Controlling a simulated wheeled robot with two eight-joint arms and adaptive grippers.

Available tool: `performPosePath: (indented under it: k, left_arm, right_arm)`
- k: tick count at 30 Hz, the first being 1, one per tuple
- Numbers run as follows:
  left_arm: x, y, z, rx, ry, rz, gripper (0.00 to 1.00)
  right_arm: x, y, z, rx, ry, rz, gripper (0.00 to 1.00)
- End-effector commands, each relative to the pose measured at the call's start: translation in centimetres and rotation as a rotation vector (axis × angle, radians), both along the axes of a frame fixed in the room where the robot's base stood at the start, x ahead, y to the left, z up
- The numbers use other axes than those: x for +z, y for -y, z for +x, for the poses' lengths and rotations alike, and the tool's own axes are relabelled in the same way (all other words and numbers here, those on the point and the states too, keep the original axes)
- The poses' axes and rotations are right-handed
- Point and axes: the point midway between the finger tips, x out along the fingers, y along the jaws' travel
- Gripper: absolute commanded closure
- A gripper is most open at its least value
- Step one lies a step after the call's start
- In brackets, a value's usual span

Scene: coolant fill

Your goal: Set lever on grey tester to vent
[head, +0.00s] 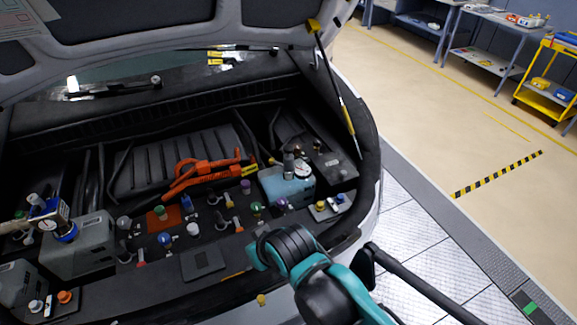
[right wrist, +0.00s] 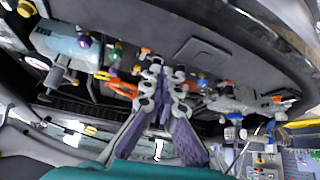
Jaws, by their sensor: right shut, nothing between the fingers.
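A grey-bodied fitting with a round white gauge (head: 302,169) stands on the light-blue tank (head: 272,187) in the head view. I cannot make out a lever position on either. My right arm reaches in from the lower right; its fingers are hidden in the head view. In the right wrist view my right gripper (right wrist: 162,84) is shut and empty, apart from the light-blue tank (right wrist: 75,46).
Several coloured caps and an orange cable set (head: 200,175) lie in the dark bay between the tanks. The raised lid and its strut (head: 335,90) stand above. A yellow cart (head: 548,85) and benches are at the upper right. The tiled floor is clear.

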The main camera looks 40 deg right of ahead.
Motion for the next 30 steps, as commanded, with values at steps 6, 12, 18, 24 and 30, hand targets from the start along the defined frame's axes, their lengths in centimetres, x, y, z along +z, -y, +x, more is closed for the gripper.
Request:
performPosePath:
  k: [6,12,18,24,30]
  left_arm:
    - [-0.3,0.0,0.0,0.0,0.0,0.0,0.77]
    - [-0.9,0.0,0.0,0.0,0.0,0.0,0.77]
    - [-1.4,0.0,0.0,0.0,0.0,0.0,0.77]
    - [-1.8,0.0,0.0,0.0,0.0,0.0,0.77]
    - [-2.3,0.0,0.0,0.0,0.0,0.0,0.77]
  right_arm:
    - [0.1,1.3,1.9,0.102,-0.022,-0.148,1.0]
    - [0.0,4.0,5.7,0.297,-0.085,-0.429,1.0]
    - [-0.5,6.6,9.8,0.497,-0.179,-0.712,1.0]
    - [-1.4,9.0,14.1,0.69,-0.3,-0.982,1.0]
    - [-2.7,10.9,18.2,0.879,-0.453,-1.235,1.0]
